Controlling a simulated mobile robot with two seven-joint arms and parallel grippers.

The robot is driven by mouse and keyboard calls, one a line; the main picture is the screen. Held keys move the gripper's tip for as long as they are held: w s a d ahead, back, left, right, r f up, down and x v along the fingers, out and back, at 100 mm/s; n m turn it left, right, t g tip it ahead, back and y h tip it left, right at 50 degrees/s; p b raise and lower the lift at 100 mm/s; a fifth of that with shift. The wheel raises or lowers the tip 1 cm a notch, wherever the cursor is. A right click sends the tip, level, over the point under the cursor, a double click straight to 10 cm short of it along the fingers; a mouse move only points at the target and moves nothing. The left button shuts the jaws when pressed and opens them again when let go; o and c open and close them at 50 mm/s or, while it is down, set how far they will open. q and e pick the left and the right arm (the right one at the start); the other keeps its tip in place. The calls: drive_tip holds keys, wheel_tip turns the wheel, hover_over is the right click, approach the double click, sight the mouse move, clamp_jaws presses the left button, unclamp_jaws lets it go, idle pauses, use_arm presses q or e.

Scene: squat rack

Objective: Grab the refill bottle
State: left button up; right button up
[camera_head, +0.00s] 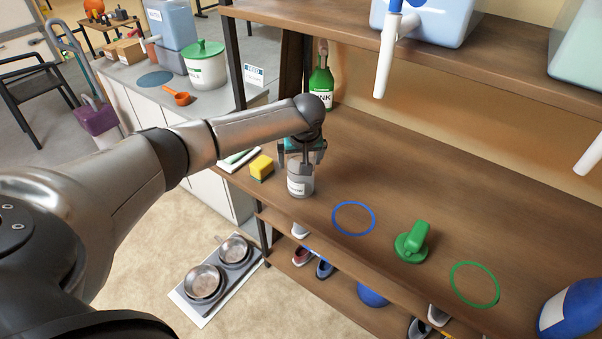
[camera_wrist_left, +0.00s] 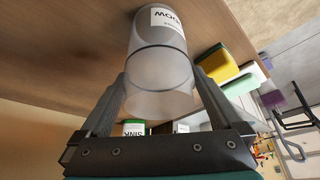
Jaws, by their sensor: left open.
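A grey, translucent bottle (camera_head: 300,186) with a white label stands upright on the wooden shelf. My right gripper is out of view.
A yellow sponge (camera_head: 261,167) lies just left of the bottle. A blue ring (camera_head: 353,204), a green handled object (camera_head: 414,243) and a green ring (camera_head: 474,266) are to its right. Dispenser tanks (camera_head: 425,22) stand on the upper shelf. The rear of the lower shelf is clear.

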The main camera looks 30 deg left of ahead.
use_arm(q)
drive_tip(key=c, duration=1)
drive_tip(key=shift+c, duration=0.5)
drive_tip(key=shift+r, duration=0.15)
